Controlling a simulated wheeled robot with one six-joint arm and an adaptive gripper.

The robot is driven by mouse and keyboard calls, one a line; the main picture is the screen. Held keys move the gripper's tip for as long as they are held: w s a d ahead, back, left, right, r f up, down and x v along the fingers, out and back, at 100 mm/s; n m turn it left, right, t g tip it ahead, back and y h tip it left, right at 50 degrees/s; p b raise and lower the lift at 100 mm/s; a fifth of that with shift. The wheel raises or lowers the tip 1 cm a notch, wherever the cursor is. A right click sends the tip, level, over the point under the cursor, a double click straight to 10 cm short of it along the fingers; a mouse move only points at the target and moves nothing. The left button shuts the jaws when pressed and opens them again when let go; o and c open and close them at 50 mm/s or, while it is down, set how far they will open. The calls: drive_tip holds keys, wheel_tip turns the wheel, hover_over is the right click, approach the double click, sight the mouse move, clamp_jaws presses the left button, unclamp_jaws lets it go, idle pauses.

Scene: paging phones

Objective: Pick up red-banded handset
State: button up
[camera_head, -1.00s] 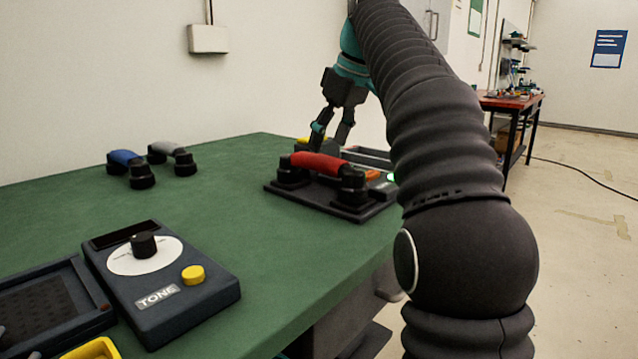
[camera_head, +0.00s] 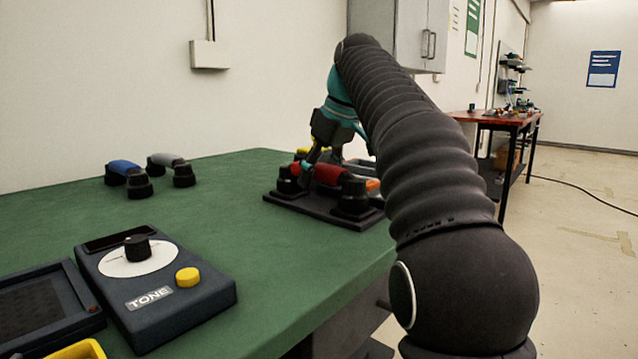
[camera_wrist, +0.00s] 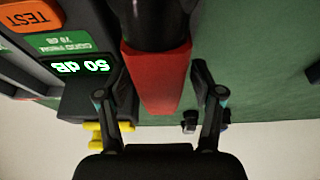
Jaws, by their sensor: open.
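The red-banded handset (camera_head: 328,174) lies on a dark base plate (camera_head: 300,206) at the far right of the green table. Its grip is red and its ends are black. In the wrist view the red band (camera_wrist: 158,80) runs between the two fingers. My gripper (camera_head: 318,172) is lowered at the handset with its fingers apart. In the wrist view the open fingers of my gripper (camera_wrist: 160,98) stand either side of the red band, with a visible gap on each side. Part of the handset is hidden by a finger in the head view.
A blue-banded handset (camera_head: 127,171) and a grey-banded handset (camera_head: 170,162) lie at the back left. A dark TONE box (camera_head: 175,303) stands in front. A device with a green "50 dB" display (camera_wrist: 80,66) and an orange TEST button (camera_wrist: 28,16) sits beside the red-banded handset.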

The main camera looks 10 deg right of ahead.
drive_tip(key=shift+f, duration=0.25)
idle(0.3)
clamp_jaws()
